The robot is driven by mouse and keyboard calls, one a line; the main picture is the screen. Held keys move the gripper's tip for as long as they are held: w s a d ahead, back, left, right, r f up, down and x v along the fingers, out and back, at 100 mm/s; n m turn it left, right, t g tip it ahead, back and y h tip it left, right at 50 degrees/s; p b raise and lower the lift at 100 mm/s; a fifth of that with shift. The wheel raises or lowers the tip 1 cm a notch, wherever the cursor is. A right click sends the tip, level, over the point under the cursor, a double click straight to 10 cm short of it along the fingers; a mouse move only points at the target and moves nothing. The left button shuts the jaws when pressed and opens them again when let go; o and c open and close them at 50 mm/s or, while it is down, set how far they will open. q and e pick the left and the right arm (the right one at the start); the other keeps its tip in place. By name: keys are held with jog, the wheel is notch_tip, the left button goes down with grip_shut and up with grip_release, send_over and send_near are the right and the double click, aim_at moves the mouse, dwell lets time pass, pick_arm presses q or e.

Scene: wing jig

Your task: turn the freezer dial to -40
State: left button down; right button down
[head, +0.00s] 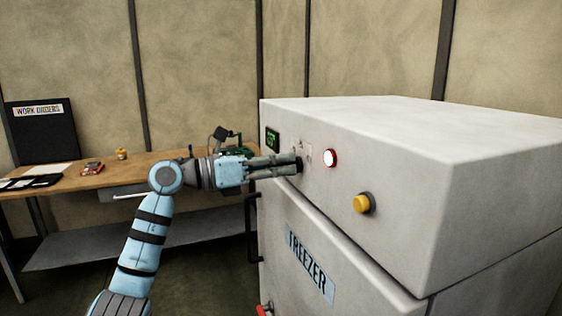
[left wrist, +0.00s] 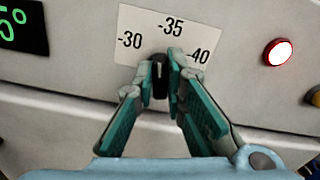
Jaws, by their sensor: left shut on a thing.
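The freezer (head: 340,235) is a large pale box at the right of the head view. Its dial (left wrist: 160,78) is a small black knob below a white scale plate (left wrist: 143,26) marked -30, -35 and -40 in the left wrist view. My left gripper (left wrist: 163,80) is shut on the dial, with a teal finger on each side. In the head view my left gripper (head: 296,163) reaches the front panel from the left. The knob's upper part stands roughly upright, below the -35; its exact pointer direction is hard to tell. The fingers hide much of the knob.
A green-lit display (head: 272,138) is left of the dial; the left wrist view shows only its end, reading 5°. A lit red-rimmed button (head: 330,158) and a yellow button (head: 364,203) are to the right. A wooden bench (head: 130,172) stands behind my arm.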

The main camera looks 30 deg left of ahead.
pick_arm(q)
jog(key=m, duration=0.5)
jog(key=shift+s+d+m, duration=0.1)
jog(key=shift+d+m, duration=0.05)
jog(key=shift+m, duration=0.15)
jog(key=m, duration=0.3)
jog(key=m+b, duration=0.1)
jog(key=m, duration=0.2)
jog(key=shift+s+d+f, duration=0.1)
jog(key=shift+f, duration=0.05)
jog(key=c, duration=1.6)
grip_release()
jog(key=shift+c, duration=0.2)
